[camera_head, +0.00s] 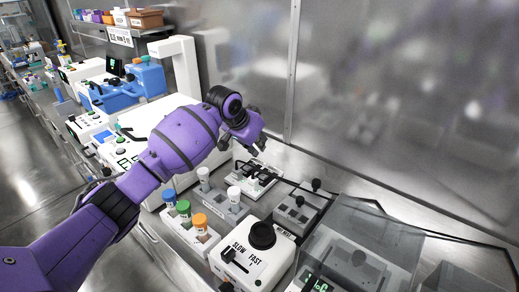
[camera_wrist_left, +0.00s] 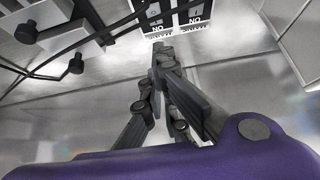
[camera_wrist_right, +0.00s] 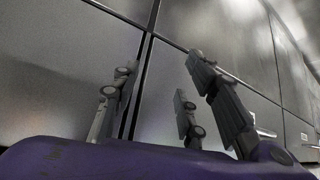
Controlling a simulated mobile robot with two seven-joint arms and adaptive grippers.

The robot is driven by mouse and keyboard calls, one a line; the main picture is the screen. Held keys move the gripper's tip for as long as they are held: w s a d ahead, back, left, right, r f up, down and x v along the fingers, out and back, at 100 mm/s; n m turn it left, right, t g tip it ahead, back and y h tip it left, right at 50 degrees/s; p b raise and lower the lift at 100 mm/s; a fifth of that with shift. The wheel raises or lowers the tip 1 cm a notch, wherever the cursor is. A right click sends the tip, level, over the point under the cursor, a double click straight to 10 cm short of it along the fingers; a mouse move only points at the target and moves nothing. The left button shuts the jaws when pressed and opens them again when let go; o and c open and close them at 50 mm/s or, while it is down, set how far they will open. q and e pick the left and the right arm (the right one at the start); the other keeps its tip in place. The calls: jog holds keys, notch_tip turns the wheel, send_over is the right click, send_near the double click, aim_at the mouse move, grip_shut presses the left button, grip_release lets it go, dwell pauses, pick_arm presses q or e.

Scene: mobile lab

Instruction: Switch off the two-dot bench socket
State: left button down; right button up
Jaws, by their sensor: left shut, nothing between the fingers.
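The bench socket unit (camera_head: 262,171), a white block with dark plugs or switches, sits on the bench by the back wall. In the left wrist view two socket panels (camera_wrist_left: 160,25) show at the top edge, with upside-down "ON" lettering; their dot marks cannot be made out. My right gripper (camera_wrist_right: 162,62) is open and empty, facing grey cabinet fronts.
A grey box with black knobs (camera_head: 294,214) and cables stands right of the sockets. Nearer are a tube rack with coloured caps (camera_head: 190,228), a white stirrer with a black top (camera_head: 250,256) and a clear-lidded device (camera_head: 355,250). The metal back wall (camera_head: 400,100) is close behind.

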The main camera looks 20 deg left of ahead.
pick_arm(q)
jog(key=b, duration=0.1)
send_over(265, 175)
jog(key=f, duration=0.4)
jog(key=w+f, duration=0.1)
jog(key=f, duration=0.1)
jog(key=shift+d+f, duration=0.2)
jog(key=shift+f, duration=0.1)
jog(key=shift+s+a+f, duration=0.1)
jog(key=shift+s+f, duration=0.15)
jog(key=shift+f, duration=0.8)
jog(key=shift+s+a+f, duration=0.1)
jog(key=shift+s+f, duration=0.05)
jog(key=shift+f, duration=0.55)
jog(key=shift+s+f+t+p, duration=0.3)
jog(key=shift+s+t+p, duration=0.05)
jog(key=shift+t+p, duration=0.15)
jog(key=shift+w, duration=0.1)
pick_arm(e)
jog(key=shift+f, duration=0.1)
